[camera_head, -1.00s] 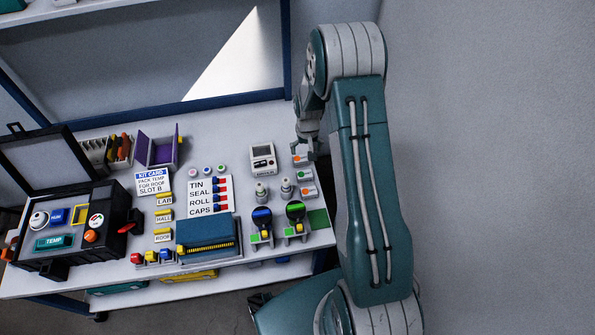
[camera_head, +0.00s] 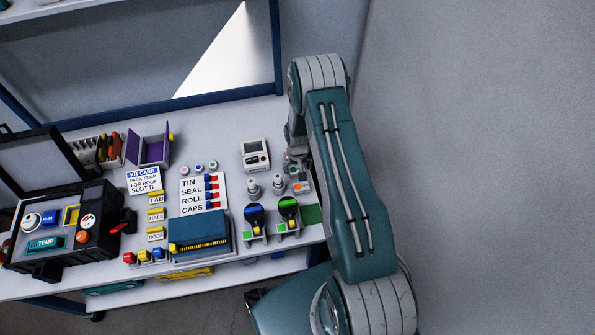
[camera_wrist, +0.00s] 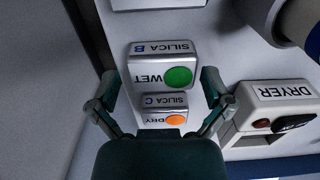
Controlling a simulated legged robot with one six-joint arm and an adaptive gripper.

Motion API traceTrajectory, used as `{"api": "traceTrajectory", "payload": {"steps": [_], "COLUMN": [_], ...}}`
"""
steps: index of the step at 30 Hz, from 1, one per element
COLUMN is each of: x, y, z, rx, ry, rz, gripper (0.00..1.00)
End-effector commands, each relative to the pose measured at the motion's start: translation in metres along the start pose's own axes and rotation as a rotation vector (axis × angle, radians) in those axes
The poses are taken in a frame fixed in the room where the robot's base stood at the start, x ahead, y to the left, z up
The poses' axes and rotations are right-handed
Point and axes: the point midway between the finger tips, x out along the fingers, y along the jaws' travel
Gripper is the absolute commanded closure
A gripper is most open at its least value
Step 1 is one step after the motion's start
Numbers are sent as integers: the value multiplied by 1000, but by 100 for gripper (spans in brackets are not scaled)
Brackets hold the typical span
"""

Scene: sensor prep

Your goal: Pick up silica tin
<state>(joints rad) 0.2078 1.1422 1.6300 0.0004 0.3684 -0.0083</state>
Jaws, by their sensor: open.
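In the wrist view a pale tin marked SILICA B (camera_wrist: 149,73) has a green dot and the word WET. Below it in the picture lies a tin marked SILICA C (camera_wrist: 153,110), with an orange dot and the word DRY. My gripper (camera_wrist: 160,80) is open and empty, one finger on each side of the tins. Whether a finger touches a tin I cannot tell. In the head view my gripper (camera_head: 296,162) is low at the right end of the table, partly hidden by my arm. A tin with an orange dot (camera_head: 301,187) shows just below it.
The dryer (camera_wrist: 285,95) stands close to the right finger in the wrist view. A label card (camera_head: 203,193) and an open black case (camera_head: 70,232) lie farther left.

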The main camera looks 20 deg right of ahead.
Motion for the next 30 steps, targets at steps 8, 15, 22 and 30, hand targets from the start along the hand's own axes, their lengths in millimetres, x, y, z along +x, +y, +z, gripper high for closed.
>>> {"api": "traceTrajectory", "payload": {"steps": [8, 15, 22, 30], "x": [8, 8, 9, -16], "y": [0, 0, 0, 0], "z": [0, 0, 0, -1], "rx": [0, 0, 0, 0], "ry": [0, 0, -1, 4], "rz": [0, 0, 0, 0], "gripper": [0, 60, 60, 60]}}
